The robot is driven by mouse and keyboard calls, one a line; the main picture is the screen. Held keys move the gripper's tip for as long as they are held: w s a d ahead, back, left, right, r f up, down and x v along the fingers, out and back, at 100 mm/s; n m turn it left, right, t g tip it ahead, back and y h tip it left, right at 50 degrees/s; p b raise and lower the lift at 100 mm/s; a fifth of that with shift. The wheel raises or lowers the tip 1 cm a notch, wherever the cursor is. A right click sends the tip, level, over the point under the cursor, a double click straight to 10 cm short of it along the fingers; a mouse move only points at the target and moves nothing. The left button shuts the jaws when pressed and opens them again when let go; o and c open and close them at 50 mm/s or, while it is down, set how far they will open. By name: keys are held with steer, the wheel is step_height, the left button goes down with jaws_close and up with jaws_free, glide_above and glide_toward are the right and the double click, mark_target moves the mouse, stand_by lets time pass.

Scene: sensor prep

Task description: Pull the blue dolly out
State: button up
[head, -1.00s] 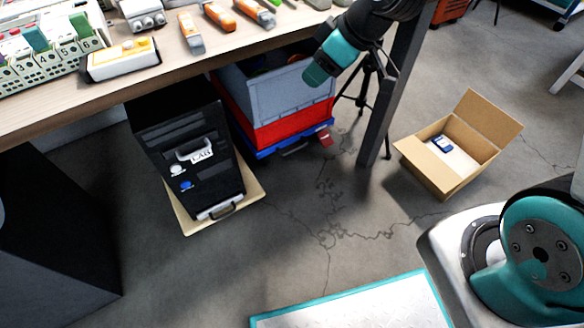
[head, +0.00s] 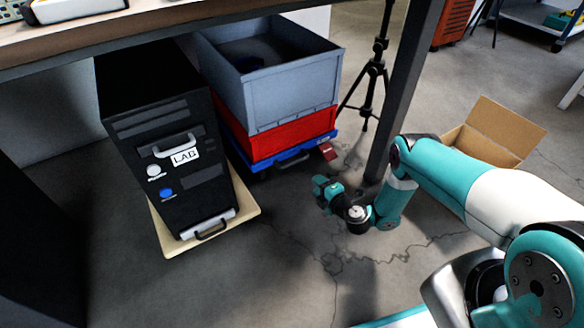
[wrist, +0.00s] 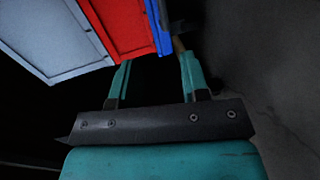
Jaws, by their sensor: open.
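The blue dolly (head: 290,164) stands on the floor under the workbench, with a red crate (head: 290,137) and a grey crate (head: 290,104) stacked on it. A dark handle shows on its front edge, and a red tab (head: 328,151) sticks out at its right corner. My gripper (head: 324,190) is low, in front of and just right of the dolly's front, apart from it in the head view. In the wrist view my gripper (wrist: 157,66) has its teal fingers spread with nothing seen held. The dolly's blue edge (wrist: 161,28) lies beyond the fingertips there.
A black LAB cabinet (head: 150,125) on a beige dolly (head: 245,205) stands left of the stack. A tripod (head: 370,85) and a dark table leg (head: 402,95) stand to the right. An open cardboard box (head: 500,130) is further right. Floor in front is clear.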

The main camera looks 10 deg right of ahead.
mark_target(293, 164)
steer(key=b+x, duration=0.4)
steer(key=x, duration=0.1)
steer(key=b+x, duration=0.5)
steer(key=x, duration=0.1)
steer(key=b+x, duration=0.4)
steer(key=x, duration=0.1)
steer(key=shift+w+a+f, duration=0.1)
steer(key=shift+f, duration=0.25)
steer(key=shift+w+a+r+b, duration=0.1)
steer(key=shift+w+b, duration=0.2)
steer(key=shift+w, duration=0.1)
jaws_close()
